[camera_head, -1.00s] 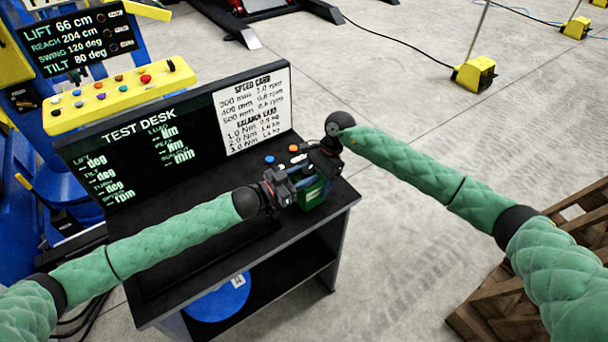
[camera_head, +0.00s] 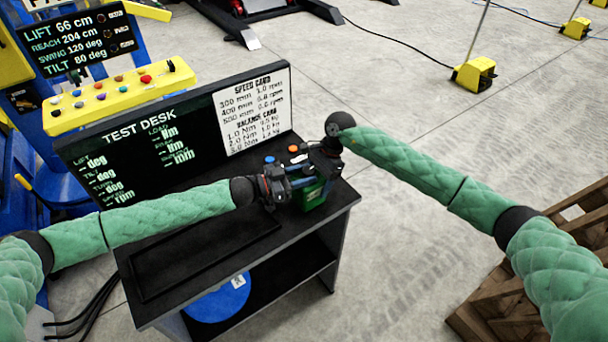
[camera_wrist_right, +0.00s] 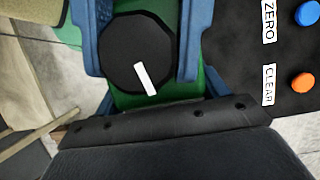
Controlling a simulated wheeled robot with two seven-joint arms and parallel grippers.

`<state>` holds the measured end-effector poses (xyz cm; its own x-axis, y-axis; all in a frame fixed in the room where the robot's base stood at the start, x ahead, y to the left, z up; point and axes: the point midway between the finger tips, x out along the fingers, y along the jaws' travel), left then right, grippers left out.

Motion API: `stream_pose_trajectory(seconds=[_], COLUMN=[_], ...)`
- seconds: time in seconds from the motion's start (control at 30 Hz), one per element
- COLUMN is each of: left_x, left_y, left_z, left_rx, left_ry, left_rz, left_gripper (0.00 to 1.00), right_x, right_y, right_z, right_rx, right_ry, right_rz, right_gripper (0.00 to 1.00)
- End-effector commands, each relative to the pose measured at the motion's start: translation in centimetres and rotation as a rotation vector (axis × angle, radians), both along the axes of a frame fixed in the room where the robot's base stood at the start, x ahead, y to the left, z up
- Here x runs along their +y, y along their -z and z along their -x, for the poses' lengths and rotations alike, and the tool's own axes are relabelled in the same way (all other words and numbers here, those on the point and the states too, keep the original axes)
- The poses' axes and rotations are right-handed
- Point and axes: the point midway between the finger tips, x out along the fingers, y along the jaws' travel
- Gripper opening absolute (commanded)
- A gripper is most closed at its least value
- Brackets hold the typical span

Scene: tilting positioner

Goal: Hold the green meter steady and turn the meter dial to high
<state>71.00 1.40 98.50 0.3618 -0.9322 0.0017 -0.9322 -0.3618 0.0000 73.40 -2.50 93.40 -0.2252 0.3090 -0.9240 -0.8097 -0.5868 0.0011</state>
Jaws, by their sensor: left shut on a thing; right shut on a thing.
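The green meter (camera_head: 312,196) stands near the right end of the black desk top, partly covered by both grippers. Its black dial (camera_wrist_right: 125,45), with a white pointer mark, shows in the right wrist view; the mark lies toward the lower edge. Blue fingers lie along both sides of the dial there. The dial is hidden in the head view.
A blue button (camera_head: 269,159) and an orange button (camera_head: 294,149), labelled ZERO and CLEAR, sit just behind the meter. The test desk panel (camera_head: 150,150) rises at the back. A wooden crate (camera_head: 480,300) stands on the floor at right.

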Motion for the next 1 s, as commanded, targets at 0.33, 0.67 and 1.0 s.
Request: stream_pose_trajectory(seconds=[0.33,0.67,1.0], left_x=[-0.02,0.09,0.14], left_y=[-0.17,-0.10,-0.08], left_z=[-0.24,-0.24,-0.28], left_rx=[-0.002,0.001,0.001], left_ry=[0.121,0.161,0.159], left_rz=[0.000,0.000,-0.001], left_gripper=[0.14,0.14,0.59], right_x=[0.29,0.28,0.22], right_y=[-0.06,-0.05,-0.05], right_z=[0.12,0.14,0.12], right_rx=[0.000,0.001,0.000], right_ry=[-0.003,-0.004,-0.003], right_rz=[-0.004,-0.003,-0.002], right_gripper=[0.39,0.39,0.39])
